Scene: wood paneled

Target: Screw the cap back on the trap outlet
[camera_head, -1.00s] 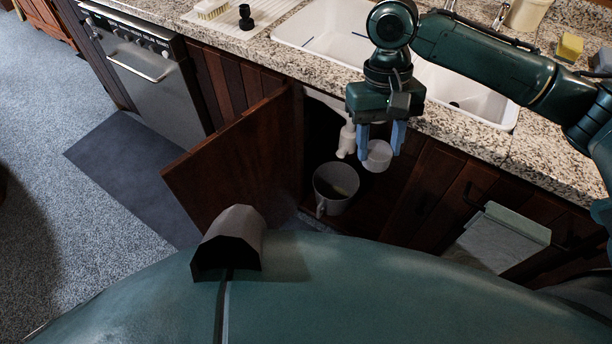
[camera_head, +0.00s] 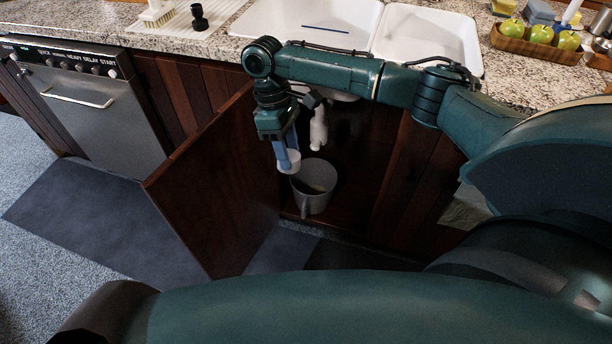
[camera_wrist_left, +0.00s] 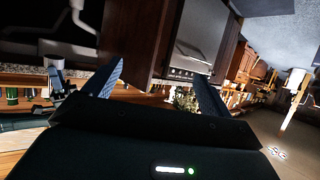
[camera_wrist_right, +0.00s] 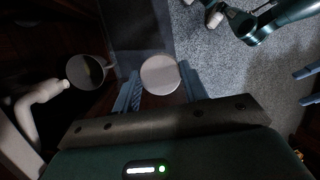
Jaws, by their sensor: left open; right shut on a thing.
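The white trap pipe (camera_head: 318,130) hangs under the sink inside the open cabinet. In the right wrist view the trap pipe (camera_wrist_right: 40,104) curves at the left, its end near the bucket. My right gripper (camera_head: 287,160) is shut on the round white cap (camera_head: 291,161), left of the trap and apart from it. The cap (camera_wrist_right: 160,75) sits between both fingertips of my right gripper (camera_wrist_right: 158,85) in its wrist view. My left gripper (camera_wrist_left: 158,88) is open and empty in its own wrist view, and is not seen in the head view.
A grey bucket (camera_head: 314,194) stands below the trap. The open wooden cabinet door (camera_head: 215,180) stands out left of my right gripper. A dishwasher (camera_head: 95,110) is further left. The white sink (camera_head: 305,27) and granite counter (camera_head: 170,45) are above. Dark mats cover the floor.

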